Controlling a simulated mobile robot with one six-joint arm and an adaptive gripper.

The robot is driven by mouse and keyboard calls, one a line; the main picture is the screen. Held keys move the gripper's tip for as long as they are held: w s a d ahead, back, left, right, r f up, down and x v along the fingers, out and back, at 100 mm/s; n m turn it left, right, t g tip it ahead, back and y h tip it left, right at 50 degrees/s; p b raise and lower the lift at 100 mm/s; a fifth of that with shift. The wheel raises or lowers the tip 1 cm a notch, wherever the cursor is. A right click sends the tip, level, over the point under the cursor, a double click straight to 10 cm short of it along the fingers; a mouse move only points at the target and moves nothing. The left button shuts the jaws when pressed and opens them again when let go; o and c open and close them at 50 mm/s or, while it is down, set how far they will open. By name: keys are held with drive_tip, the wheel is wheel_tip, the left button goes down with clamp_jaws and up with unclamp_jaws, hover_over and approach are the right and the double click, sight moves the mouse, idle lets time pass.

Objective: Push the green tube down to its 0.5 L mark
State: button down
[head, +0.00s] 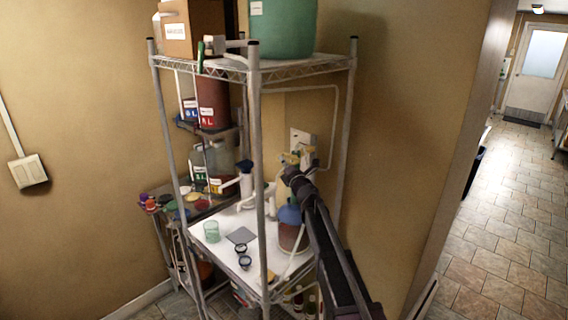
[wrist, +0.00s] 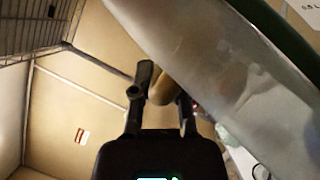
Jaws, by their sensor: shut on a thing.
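In the wrist view, a dark green curved band (wrist: 275,25) crosses the upper right, beside a pale surface marked "0.5 L" (wrist: 306,8). I take the band for the green tube but cannot be sure. A wide grey, cloudy cylinder-like surface (wrist: 225,75) runs diagonally close to the camera. My gripper (wrist: 160,92) is shut on a tan rounded piece (wrist: 164,86), mostly hidden by the fingers. In the head view my gripper (head: 290,173) is at the rack's right side, above a blue-topped vessel (head: 289,213). The tube's end and its level are hidden.
A metal rack (head: 258,150) stands in the corner. Its white shelf (head: 222,250) holds a green cup (head: 211,231) and dark rings (head: 242,254). A teal bucket (head: 285,28) and brown box (head: 192,27) are on top. The floor (head: 505,210) at right is clear.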

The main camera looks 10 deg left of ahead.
wheel_tip(320, 180, down, 15)
drive_tip(key=b, duration=1.4)
drive_tip(key=shift+r, duration=0.1)
drive_tip(key=c, duration=0.6)
unclamp_jaws()
drive_tip(key=shift+c, duration=0.2)
drive_tip(key=shift+r, duration=0.2)
